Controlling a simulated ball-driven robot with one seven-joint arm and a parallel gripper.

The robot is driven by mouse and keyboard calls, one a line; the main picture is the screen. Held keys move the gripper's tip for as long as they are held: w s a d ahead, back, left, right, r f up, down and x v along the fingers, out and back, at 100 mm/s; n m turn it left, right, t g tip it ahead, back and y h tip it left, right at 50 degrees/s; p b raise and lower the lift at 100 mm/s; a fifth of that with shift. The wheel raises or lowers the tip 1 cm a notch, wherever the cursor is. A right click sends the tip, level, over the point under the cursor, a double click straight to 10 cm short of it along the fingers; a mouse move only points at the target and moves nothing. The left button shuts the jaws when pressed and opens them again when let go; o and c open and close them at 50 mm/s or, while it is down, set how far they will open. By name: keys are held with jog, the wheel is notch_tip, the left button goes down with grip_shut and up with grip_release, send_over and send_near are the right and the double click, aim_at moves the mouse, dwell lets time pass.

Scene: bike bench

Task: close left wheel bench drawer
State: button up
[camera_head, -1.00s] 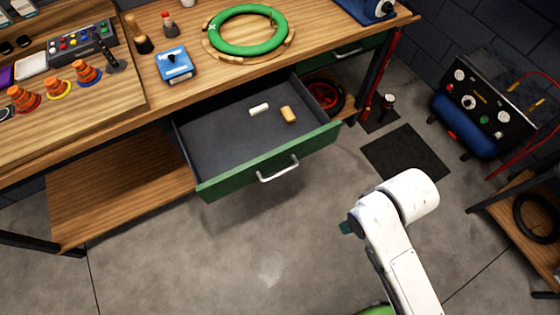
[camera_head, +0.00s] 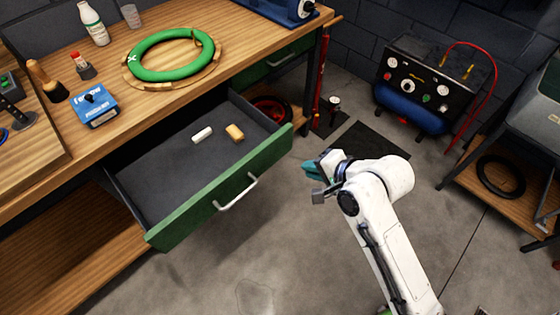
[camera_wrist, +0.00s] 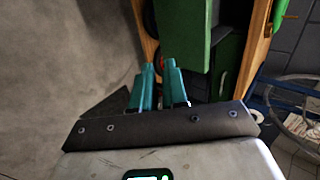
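The open drawer has a green front (camera_head: 225,190) with a silver handle (camera_head: 236,193) and a dark grey inside. It is pulled well out from under the wooden bench top. A white block and a tan block (camera_head: 235,132) lie in it. My gripper (camera_head: 310,172), with teal fingers, is to the right of the drawer front, apart from it and empty. In the wrist view, its fingers (camera_wrist: 159,66) have a narrow gap between them. A green panel (camera_wrist: 185,35), apparently the drawer front, stands just beyond the fingertips there.
A second green drawer (camera_head: 285,55) is shut farther right under the bench. A green ring (camera_head: 170,55), blue box (camera_head: 95,107) and bottle (camera_head: 92,24) stand on the bench top. A compressor (camera_head: 425,90) stands at the back right. Floor in front of the drawer is clear.

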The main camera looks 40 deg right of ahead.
aim_at(273, 157)
jog(key=shift+w+f, duration=0.2)
jog(key=shift+w, duration=0.05)
jog(key=shift+c, duration=0.7)
jog(key=x, duration=0.9)
jog(key=shift+b, duration=0.3)
grip_shut()
jog(key=shift+w+f, duration=0.1)
jog(key=shift+w, duration=1.95)
